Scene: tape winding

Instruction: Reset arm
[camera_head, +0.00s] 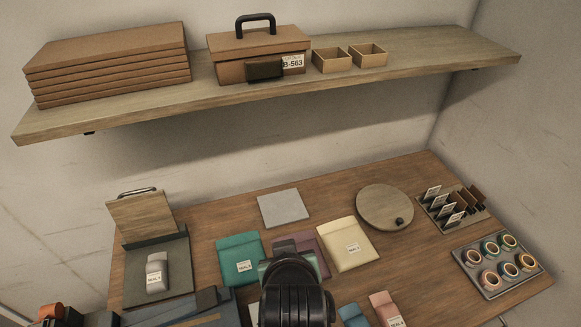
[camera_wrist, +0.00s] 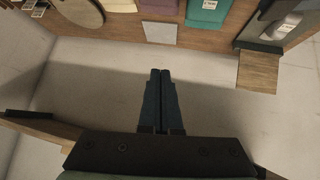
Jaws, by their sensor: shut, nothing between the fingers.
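My gripper (camera_wrist: 160,76) shows in the wrist view with its two dark fingers together and nothing between them. It points toward the pale wall, with the table along the top of that picture. In the head view my dark arm rises at the bottom centre, in front of the table, and hides part of the table and of the pouches; the fingers cannot be made out there.
The wooden table (camera_head: 205,218) holds teal (camera_head: 240,258), purple and cream (camera_head: 347,245) pouches, a round board (camera_head: 385,207), a tape tray (camera_head: 538,278) and a card rack (camera_head: 428,211). A wall shelf (camera_head: 430,60) above bears stacked boards (camera_head: 110,65) and a toolbox (camera_head: 258,50).

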